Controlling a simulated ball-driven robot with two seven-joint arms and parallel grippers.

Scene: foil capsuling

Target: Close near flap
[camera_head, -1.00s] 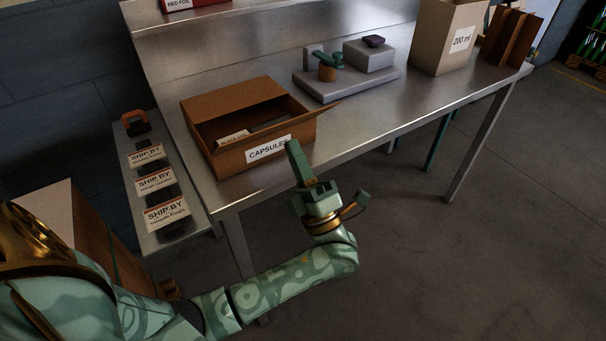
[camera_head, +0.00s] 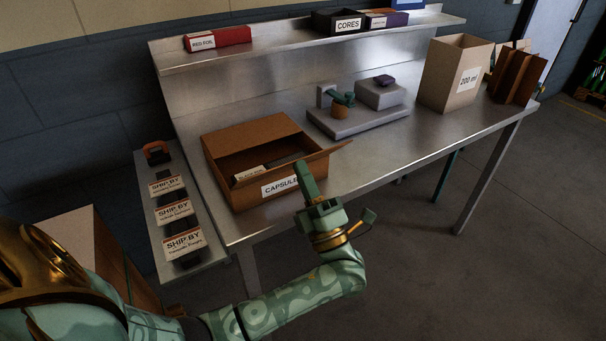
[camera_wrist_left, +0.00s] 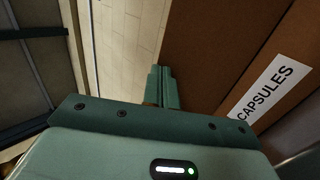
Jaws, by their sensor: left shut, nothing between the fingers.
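An open brown cardboard box (camera_head: 225,188) labelled CAPSULES stands at the left end of the steel bench. Its right flap (camera_head: 325,157) sticks outward, and a wide panel (camera_head: 250,137) shows at its back. I cannot tell the near flap apart from the front wall. My left gripper (camera_head: 303,170) is shut and empty, pointing up in front of the box's right front corner. Its tip covers the label's right end; contact cannot be told. In the left wrist view the shut fingers (camera_wrist_left: 160,84) appear beside the brown cardboard (camera_wrist_left: 225,45) and label. My right gripper is out of view.
A labelled packet (camera_head: 252,174) lies inside the box. A grey device (camera_head: 358,120) and a 200 ml carton (camera_head: 450,75) stand further right on the bench (camera_head: 385,150). A side shelf (camera_head: 160,225) holds SHIP BY stacks at left. Bench surface between box and carton is partly clear.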

